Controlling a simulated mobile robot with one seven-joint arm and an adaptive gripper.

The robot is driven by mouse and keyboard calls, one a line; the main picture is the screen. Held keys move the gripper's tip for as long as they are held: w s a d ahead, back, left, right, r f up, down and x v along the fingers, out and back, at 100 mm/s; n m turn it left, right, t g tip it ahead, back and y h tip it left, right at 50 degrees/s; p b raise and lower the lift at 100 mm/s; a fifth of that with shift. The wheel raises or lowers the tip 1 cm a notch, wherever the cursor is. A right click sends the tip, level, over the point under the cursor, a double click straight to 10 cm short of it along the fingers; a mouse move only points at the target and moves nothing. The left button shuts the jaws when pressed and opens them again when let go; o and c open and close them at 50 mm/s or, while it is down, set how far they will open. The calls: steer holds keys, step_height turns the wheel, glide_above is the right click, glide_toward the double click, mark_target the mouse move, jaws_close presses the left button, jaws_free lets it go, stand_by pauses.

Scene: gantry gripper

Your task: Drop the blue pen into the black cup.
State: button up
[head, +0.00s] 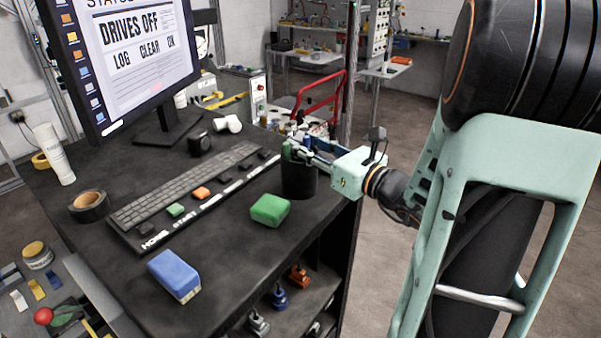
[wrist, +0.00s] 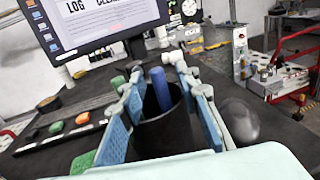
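The black cup (head: 299,182) stands upright at the right edge of the dark desk, and its dark opening (wrist: 165,135) fills the middle of the wrist view. The blue pen (wrist: 159,88) stands in the cup, leaning slightly, with its upper end above the rim. My gripper (head: 308,152) is over the cup's mouth; in the wrist view its two blue-padded fingers (wrist: 160,78) are spread apart on either side of the pen, with gaps to it. The pen's lower end is hidden in the cup. In the head view my fingers cover much of the cup's mouth.
A green marker (head: 287,150) shows at the cup's rim. A green block (head: 270,210) lies in front of the cup, a blue block (head: 174,274) nearer. The desk's right edge is close to the cup.

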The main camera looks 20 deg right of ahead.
steer(key=v, duration=1.2)
